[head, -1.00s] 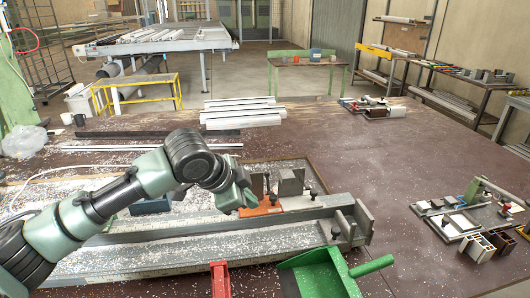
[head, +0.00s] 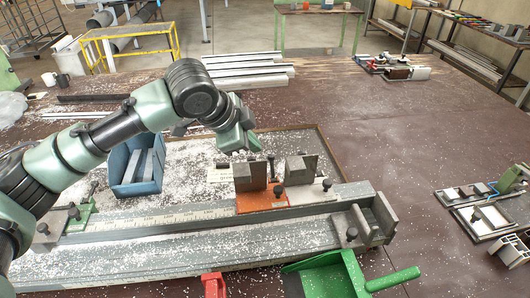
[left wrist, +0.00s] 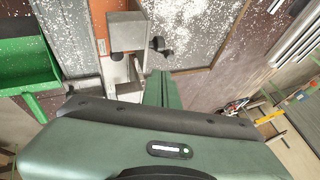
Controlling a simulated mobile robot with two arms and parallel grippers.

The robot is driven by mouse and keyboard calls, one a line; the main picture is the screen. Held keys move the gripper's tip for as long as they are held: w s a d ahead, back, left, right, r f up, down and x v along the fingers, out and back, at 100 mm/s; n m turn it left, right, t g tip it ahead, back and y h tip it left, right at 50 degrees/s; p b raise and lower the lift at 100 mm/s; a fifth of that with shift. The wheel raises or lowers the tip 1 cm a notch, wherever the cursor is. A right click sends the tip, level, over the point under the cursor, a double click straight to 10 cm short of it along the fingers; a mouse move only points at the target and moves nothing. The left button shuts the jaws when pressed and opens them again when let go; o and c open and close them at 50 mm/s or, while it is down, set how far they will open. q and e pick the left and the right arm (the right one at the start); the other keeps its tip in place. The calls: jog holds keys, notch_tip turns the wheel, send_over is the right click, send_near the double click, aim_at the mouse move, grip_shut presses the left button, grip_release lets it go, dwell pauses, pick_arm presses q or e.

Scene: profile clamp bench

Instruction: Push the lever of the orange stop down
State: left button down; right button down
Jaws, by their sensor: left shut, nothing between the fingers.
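The orange stop (head: 262,201) sits on the steel profile rail (head: 130,226) in the head view, with a grey block standing on it. Dark knobs show at its right side, but I cannot tell which is its lever or how it stands. In the left wrist view the orange stop (left wrist: 104,22) is at the top, partly hidden. My left gripper (head: 240,143) is shut and empty, above and behind the stop, apart from it. Its fingers also show in the left wrist view (left wrist: 163,88). My right gripper is not in view.
A pale stop with a grey block (head: 302,168) stands just right of the orange one. A blue bin (head: 135,172) is behind the rail, a green dustpan (head: 325,276) in front. An end clamp (head: 365,220) closes the rail's right end. White chips litter the bench.

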pick_arm(q)
jog(key=p, duration=0.2)
send_over(272, 168)
jog(key=s+a, duration=0.1)
notch_tip(272, 168, down, 8)
jog(key=shift+s+f, duration=0.15)
